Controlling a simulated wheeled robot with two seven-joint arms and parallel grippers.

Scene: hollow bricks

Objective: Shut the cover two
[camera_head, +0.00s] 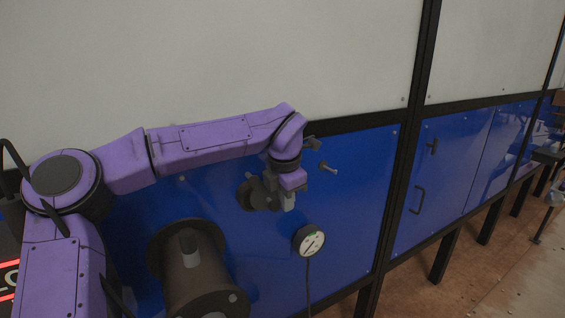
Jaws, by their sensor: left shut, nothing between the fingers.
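My left arm reaches in from the left, and its gripper (289,201) points down in front of the blue panel (350,210). The fingers look shut and empty. A dark round fitting (250,195) is just left of the gripper and partly behind it; I cannot tell if they touch. A larger dark flanged cylinder (197,275) stands out from the panel at lower left. A blue door (452,165) with a dark handle (418,200) is flush with the wall at right. No label shows which part is cover two. My right gripper is not in view.
A round white gauge (309,241) with a cable hangs right below the gripper. A small peg (329,168) sticks out right of the wrist. Dark posts and frame bars divide the wall. Wooden floor (485,275) is open at lower right.

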